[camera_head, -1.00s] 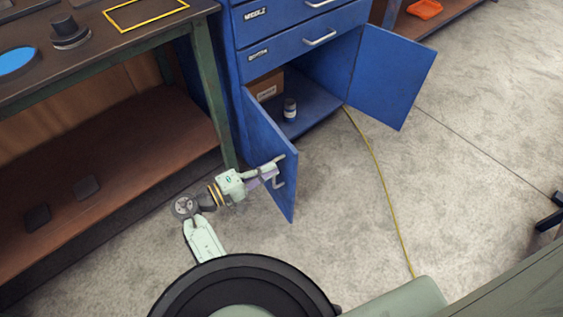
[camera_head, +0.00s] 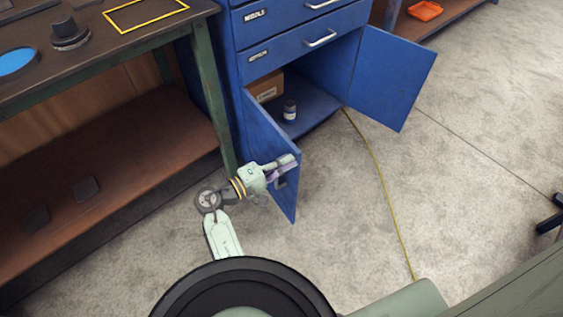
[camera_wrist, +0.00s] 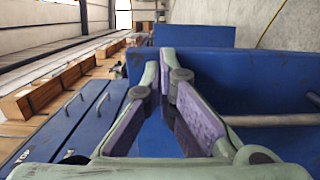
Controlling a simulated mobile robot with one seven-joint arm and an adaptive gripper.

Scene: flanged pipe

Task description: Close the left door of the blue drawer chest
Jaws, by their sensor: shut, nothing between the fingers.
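The blue drawer chest (camera_head: 292,45) stands at the upper middle of the head view with both lower doors open. Its left door (camera_head: 262,133) swings out toward me, with a grey handle (camera_head: 281,184) on its outer face, partly hidden by my gripper. The right door (camera_head: 391,75) stands wide open to the right. My gripper (camera_head: 292,160) is shut and empty, in front of the left door's outer face near its free edge; I cannot tell if it touches. In the wrist view the purple-padded fingers (camera_wrist: 163,68) are in front of a blue panel (camera_wrist: 240,80) with a grey bar handle (camera_wrist: 270,120).
A cardboard box (camera_head: 267,88) and a small jar (camera_head: 290,110) sit inside the cabinet. A workbench (camera_head: 205,95) stands close on the left. A yellow cable (camera_head: 378,170) crosses the floor; the floor to the right is mostly clear.

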